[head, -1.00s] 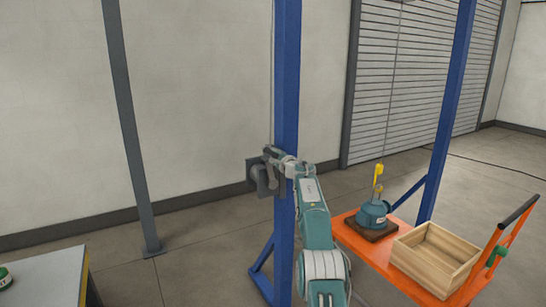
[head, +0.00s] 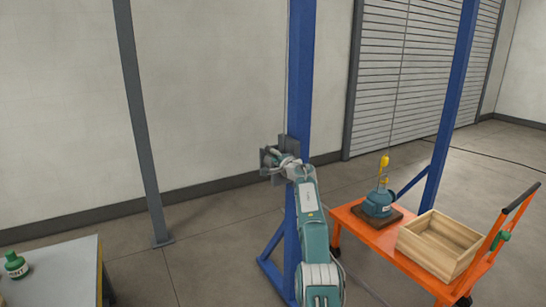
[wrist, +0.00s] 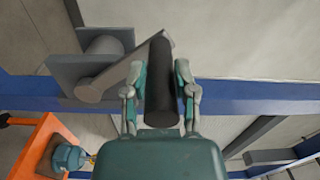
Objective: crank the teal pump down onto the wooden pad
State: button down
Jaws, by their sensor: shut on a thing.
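The teal pump (head: 378,203) stands upright on the wooden pad (head: 396,217) on an orange cart; I see no clear gap under it. A yellow hook (head: 384,162) on a thin cable is above it. In the wrist view the pump (wrist: 67,157) shows at lower left. The grey winch (head: 270,160) is fixed to the blue post. My gripper (wrist: 160,88) is shut around the black crank grip (wrist: 160,70), one finger on each side. The crank arm (wrist: 110,80) runs from the grip to the winch hub. The grip is mostly hidden in the head view.
The orange cart (head: 365,238) also carries an open wooden crate (head: 440,243). Blue posts (head: 301,85) frame the hoist. A grey table (head: 55,270) with a green bottle (head: 15,265) stands at lower left. Floor between table and hoist is clear.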

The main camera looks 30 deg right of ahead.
jog(key=shift+d+f, duration=0.35)
jog(key=shift+f, duration=0.4)
jog(key=shift+c, duration=1.8)
grip_release()
jog(key=shift+d, duration=0.15)
jog(key=shift+r, duration=0.1)
